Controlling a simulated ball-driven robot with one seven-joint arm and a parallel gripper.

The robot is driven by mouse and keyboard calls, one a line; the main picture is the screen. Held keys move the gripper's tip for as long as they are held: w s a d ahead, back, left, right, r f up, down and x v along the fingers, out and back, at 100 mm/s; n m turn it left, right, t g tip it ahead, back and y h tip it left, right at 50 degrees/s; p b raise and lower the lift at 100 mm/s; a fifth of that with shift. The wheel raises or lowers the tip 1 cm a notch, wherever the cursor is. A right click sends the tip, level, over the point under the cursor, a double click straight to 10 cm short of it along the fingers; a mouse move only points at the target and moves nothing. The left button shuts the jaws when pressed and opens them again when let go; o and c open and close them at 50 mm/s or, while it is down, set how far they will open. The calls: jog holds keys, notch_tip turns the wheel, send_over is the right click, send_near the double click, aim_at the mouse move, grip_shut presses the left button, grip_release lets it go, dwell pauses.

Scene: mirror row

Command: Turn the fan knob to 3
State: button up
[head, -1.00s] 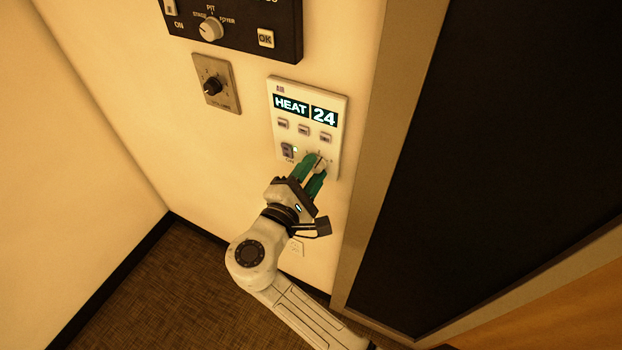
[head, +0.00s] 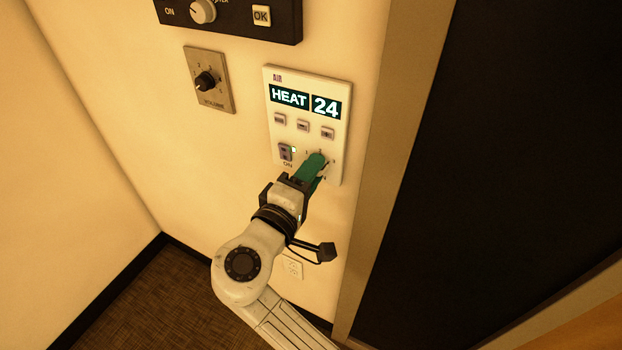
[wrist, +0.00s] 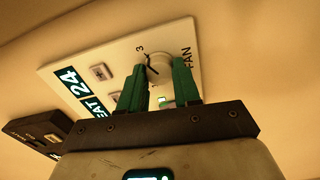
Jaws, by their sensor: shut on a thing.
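The white AIR panel (head: 335,87) is on the wall and its display reads HEAT 24. The fan knob (wrist: 160,68) is a pale round knob near the FAN label in the wrist view. A printed 3 stands beside it, and a dark line on the knob appears to lie toward that 3; its exact angle is hard to read. My gripper (head: 318,163) is at the lower right of the panel, its green fingers shut on the knob from both sides. The fingers (wrist: 160,76) also show in the wrist view. In the head view they hide most of the knob.
Several small buttons (head: 303,125) and a lit ON switch (head: 286,152) sit close to the knob. A volume dial (head: 206,80) and a black panel (head: 230,25) are up and left. A door frame (head: 385,150) stands close on the right.

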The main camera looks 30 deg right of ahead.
jog(key=shift+f, duration=0.1)
dwell(0.4)
jog(key=o, duration=1.1)
jog(key=shift+c, duration=0.2)
jog(key=v, duration=1)
jog(key=shift+s+a+b, duration=0.25)
jog(key=shift+a+b, duration=0.05)
jog(key=shift+b, duration=0.1)
